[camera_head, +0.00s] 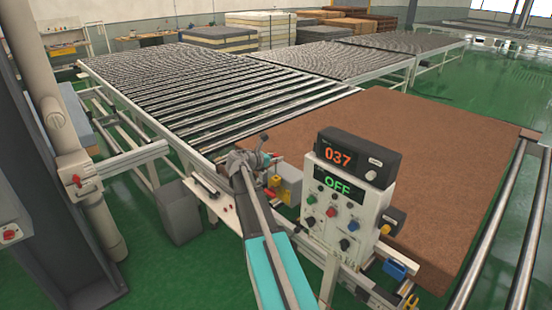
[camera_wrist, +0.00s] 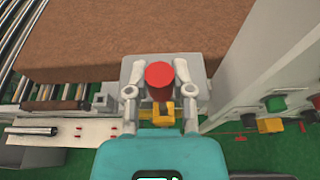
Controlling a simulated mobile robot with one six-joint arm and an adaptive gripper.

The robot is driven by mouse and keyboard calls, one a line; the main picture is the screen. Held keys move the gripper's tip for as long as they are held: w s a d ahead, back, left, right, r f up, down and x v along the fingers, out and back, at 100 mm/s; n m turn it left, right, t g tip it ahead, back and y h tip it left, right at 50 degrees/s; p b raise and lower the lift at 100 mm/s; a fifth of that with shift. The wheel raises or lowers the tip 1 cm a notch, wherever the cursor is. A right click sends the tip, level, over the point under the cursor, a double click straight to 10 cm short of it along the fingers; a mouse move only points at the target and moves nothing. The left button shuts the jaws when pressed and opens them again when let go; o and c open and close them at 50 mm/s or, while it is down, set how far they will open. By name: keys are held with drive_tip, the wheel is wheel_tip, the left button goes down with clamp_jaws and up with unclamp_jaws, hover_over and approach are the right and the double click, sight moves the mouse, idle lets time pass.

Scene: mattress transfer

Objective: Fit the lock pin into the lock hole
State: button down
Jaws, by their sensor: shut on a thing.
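My gripper (camera_wrist: 160,66) is shut on a red round-headed piece (camera_wrist: 159,76), which I take to be the lock pin. A finger stands on each side of the red head, and a yellow part (camera_wrist: 162,112) shows just below it. The piece is over a grey block (camera_wrist: 199,92) at the mattress edge. In the head view my gripper (camera_head: 266,162) is beside the roller table, left of the control box. The lock hole cannot be made out, and I cannot tell whether the piece's lower end is inside anything.
A control box (camera_head: 343,212) with displays reading 037 and OFF stands close on the right. A brown mattress (camera_head: 440,150) lies behind it. A white shelf (camera_wrist: 78,140) holds a silver cylinder (camera_wrist: 32,130) at left. The roller table (camera_head: 230,95) is bare.

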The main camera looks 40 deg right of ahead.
drive_tip(key=shift+f+b, duration=0.3)
drive_tip(key=shift+f, duration=0.2)
drive_tip(key=shift+f+b, duration=3.2)
idle(2.2)
drive_tip(key=shift+c, duration=2.1)
unclamp_jaws()
drive_tip(key=shift+r, duration=0.1)
wheel_tip(320, 180, up, 12)
drive_tip(key=p, duration=1.2)
